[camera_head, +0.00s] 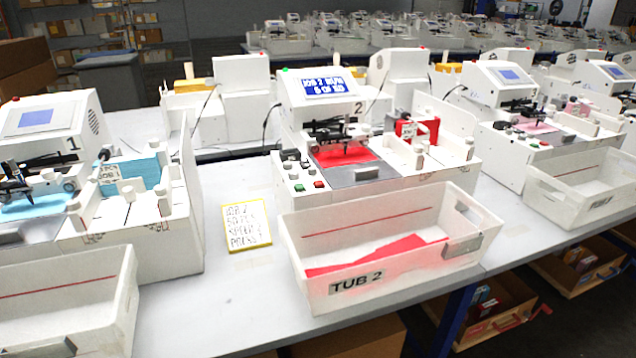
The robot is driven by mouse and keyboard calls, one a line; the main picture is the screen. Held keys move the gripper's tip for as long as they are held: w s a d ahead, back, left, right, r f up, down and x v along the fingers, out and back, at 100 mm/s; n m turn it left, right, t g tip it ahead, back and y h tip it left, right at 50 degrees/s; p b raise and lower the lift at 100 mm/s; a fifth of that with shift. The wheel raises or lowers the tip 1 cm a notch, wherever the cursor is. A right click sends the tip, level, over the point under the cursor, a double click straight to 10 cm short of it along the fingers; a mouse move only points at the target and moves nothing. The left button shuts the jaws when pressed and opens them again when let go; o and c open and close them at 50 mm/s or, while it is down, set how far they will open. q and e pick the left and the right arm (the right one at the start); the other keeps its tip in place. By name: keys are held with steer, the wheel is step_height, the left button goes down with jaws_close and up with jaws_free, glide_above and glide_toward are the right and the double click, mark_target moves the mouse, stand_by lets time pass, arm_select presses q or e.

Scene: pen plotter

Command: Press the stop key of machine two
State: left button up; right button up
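Machine two (320,113) is the white plotter in the middle of the camera_head view, with a "2" on its side. Its blue screen (324,86) shows small white text that seems to read "JOB 2 RUN" with a count below. A small key panel is at its front left, with dark keys (291,155), a green key (299,187) and a red key (319,184). Labels on the keys are too small to read. A red sheet (343,155) lies under the pen carriage. Neither of my grippers is in view.
Tub 2 (345,283), holding red sheets, stands before machine two, just right of and below the keys. A yellow-edged note card (246,226) lies on the bare white table to the left. Machine one (50,125) and machine three (500,88) stand on either side.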

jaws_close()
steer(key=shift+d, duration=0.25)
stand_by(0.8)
